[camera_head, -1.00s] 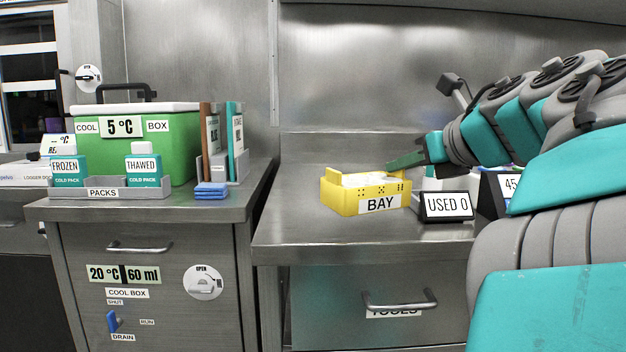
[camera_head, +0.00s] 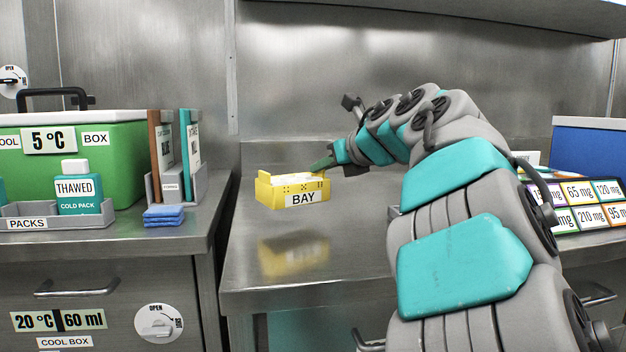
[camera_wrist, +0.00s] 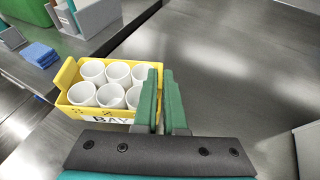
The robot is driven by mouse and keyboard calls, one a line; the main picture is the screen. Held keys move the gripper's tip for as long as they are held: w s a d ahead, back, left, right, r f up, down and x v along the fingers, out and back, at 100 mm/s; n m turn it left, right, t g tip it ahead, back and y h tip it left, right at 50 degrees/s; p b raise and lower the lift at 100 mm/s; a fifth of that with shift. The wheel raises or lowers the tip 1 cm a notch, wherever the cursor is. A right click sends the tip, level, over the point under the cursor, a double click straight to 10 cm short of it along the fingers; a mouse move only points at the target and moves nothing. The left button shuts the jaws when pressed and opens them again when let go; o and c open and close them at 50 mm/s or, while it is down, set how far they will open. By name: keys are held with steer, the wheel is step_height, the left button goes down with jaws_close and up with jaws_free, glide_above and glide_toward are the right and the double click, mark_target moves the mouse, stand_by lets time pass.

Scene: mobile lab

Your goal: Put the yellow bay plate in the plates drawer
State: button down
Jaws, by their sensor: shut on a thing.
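The yellow bay plate (camera_head: 268,190) is a box-shaped holder with a BAY label and hangs above the steel counter, its reflection showing below it. My gripper (camera_head: 323,165) is shut on its right end wall. In the wrist view, the green fingers of my gripper (camera_wrist: 161,80) pinch the right wall of the yellow bay plate (camera_wrist: 67,76). Several white cups (camera_wrist: 116,73) stand upright in it. No drawer labelled for plates can be read; my arm covers most of the front below the counter.
The steel counter (camera_head: 345,235) is clear around the held plate. A side cabinet at left bears the green cool box (camera_head: 110,160), a packs tray (camera_head: 95,218), upright binders (camera_head: 165,155) and blue cloths (camera_head: 164,216). A panel of mg labels (camera_head: 580,205) and a blue box (camera_head: 590,155) are at right.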

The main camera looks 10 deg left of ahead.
steer(key=shift+w+a+f+b, duration=0.1)
steer(key=shift+w+a+f, duration=0.3)
steer(key=shift+w+f, duration=0.3)
steer(key=shift+w+a+f+b, duration=0.15)
steer(key=shift+w+a+f, duration=0.25)
steer(key=shift+w+f, duration=0.35)
steer(key=shift+w+a+f+b, duration=0.1)
steer(key=shift+w+a+f, duration=0.4)
steer(key=shift+w, duration=0.3)
steer(key=shift+d+f, duration=0.1)
steer(key=shift+f, duration=0.05)
steer(key=c, duration=1)
jaws_free()
